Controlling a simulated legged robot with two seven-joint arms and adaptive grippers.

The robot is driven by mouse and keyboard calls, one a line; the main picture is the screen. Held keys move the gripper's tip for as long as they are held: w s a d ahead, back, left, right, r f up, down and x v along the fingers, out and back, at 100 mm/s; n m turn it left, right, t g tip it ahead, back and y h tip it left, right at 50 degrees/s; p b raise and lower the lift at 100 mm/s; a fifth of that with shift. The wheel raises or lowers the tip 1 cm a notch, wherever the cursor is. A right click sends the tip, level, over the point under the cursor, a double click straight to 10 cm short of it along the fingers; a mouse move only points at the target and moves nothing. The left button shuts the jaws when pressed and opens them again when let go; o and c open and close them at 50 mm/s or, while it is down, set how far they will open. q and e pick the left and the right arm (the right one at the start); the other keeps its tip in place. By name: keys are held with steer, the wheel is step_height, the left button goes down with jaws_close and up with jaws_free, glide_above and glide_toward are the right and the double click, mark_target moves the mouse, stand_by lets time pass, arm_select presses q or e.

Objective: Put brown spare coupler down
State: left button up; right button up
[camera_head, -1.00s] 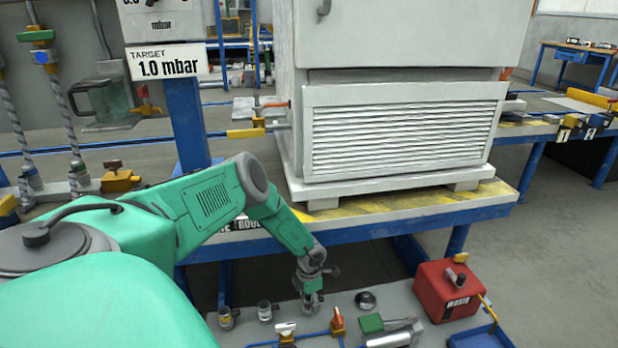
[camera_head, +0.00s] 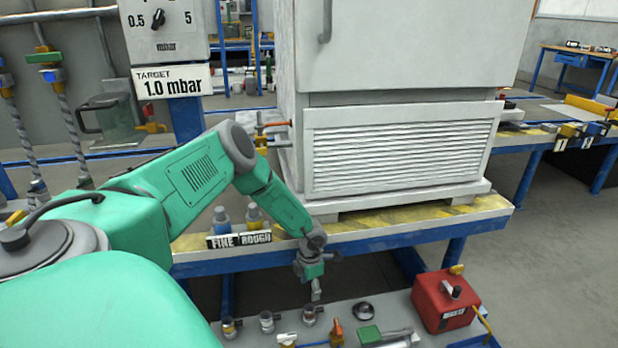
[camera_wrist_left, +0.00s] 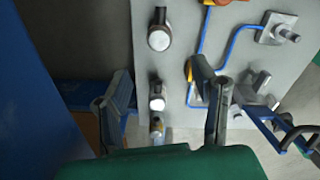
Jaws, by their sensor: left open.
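My left gripper (camera_head: 316,290) is open and empty above the grey board. Its two spread fingers also show in the wrist view (camera_wrist_left: 158,88). A small capped coupler with a brownish band, likely the brown spare coupler (camera_head: 309,316), stands upright on the board below the gripper, apart from it. It seems to be the top one of the row in the wrist view (camera_wrist_left: 159,37). Two other couplers stand to its left, a silver one (camera_head: 267,322) and one with a yellowish band (camera_head: 230,328). My right gripper is not in view.
A red box (camera_head: 444,302) stands on the board's right part. An orange-handled valve (camera_head: 337,331), a green block (camera_head: 368,335) and a dark round part (camera_head: 363,311) are nearby. The blue bench edge (camera_head: 400,243) with the white cabinet (camera_head: 395,150) lies behind the arm.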

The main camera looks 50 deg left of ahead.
arm_select(q)
steer(key=s+d+m+y, duration=0.1)
steer(key=s+d+m, duration=0.3)
steer(key=d+m, duration=0.5)
steer(key=s+d+m+y, duration=0.2)
steer(key=s+d+m, duration=0.3)
steer(key=d+m, duration=0.35)
steer(key=s+d+r+m+h, duration=0.1)
steer(key=s+d+r+m, duration=0.3)
steer(key=s+m, duration=0.4)
steer(key=s+d+r+m+h, duration=0.2)
steer(key=s+r+m, duration=0.3)
steer(key=s+m, duration=0.3)
steer(key=shift+s+d+m+t, duration=0.2)
steer(key=shift+d+m+t, duration=0.15)
steer(key=shift+d, duration=0.5)
steer(key=shift+r, duration=0.1)
step_height(320, 180, up, 13)
steer(key=p, duration=1.2)
steer(key=shift+f+p, duration=0.2)
steer(key=shift+p, duration=0.15)
steer(key=shift+w, duration=0.1)
